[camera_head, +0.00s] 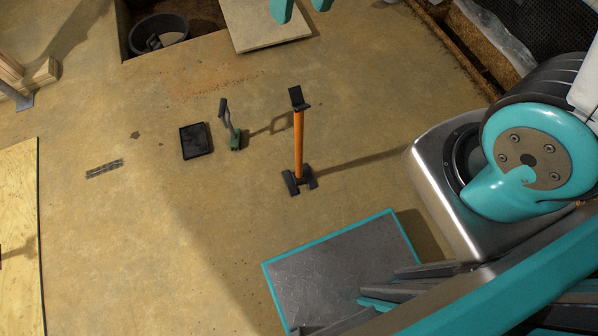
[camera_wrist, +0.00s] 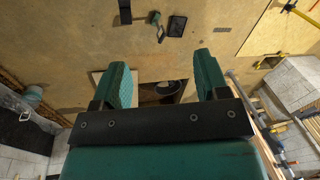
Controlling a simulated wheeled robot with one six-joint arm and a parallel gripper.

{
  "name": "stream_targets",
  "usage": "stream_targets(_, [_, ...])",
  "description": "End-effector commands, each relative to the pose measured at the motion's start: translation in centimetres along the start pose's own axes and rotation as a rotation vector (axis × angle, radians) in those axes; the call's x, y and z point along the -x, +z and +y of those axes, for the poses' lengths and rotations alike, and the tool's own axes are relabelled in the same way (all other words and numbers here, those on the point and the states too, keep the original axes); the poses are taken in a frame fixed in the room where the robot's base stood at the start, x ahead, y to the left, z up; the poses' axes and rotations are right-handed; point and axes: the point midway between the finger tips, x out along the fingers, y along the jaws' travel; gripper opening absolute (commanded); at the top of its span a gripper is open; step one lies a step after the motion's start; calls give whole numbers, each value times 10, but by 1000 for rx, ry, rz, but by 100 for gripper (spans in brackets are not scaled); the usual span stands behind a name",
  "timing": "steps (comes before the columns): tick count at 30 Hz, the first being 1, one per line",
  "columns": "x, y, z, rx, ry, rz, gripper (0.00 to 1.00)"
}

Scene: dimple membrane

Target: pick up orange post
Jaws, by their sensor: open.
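The orange post (camera_head: 299,145) stands upright on the concrete floor in the head view, with a black footed base and a black plate at its top. In the wrist view a black part (camera_wrist: 125,12), probably its top plate, shows at the upper edge; the orange shaft cannot be made out there. My gripper (camera_head: 302,6) shows only as two teal fingertips at the top edge of the head view, apart from the post. In the wrist view its fingers (camera_wrist: 163,76) are spread wide with nothing between them.
A green and grey tool (camera_head: 232,128) and a black tray (camera_head: 196,141) lie left of the post. A pit with a dark bucket (camera_head: 158,34) and a pale slab (camera_head: 268,30) are farther back. A plywood sheet (camera_head: 20,235) lies at left.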

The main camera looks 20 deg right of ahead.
Motion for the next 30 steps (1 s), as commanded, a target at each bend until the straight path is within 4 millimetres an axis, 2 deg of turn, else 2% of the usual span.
stream_targets(1, [-55, -15, 21, -56, 33, -20, 68])
stream_targets(3, [-96, -34, 42, -124, 77, -28, 68])
stream_targets(7, [-156, -56, 74, -215, 146, -38, 68])
stream_targets(9, [-176, -63, 85, -246, 171, -40, 68])
stream_targets(12, [-191, -67, 94, -269, 192, -42, 68])
stream_targets(17, [-211, -67, 99, -277, 198, -44, 68])
stream_targets(24, [-265, -62, 109, -275, 197, -46, 68])
stream_targets(30, [-300, -60, 115, -275, 196, -43, 68])
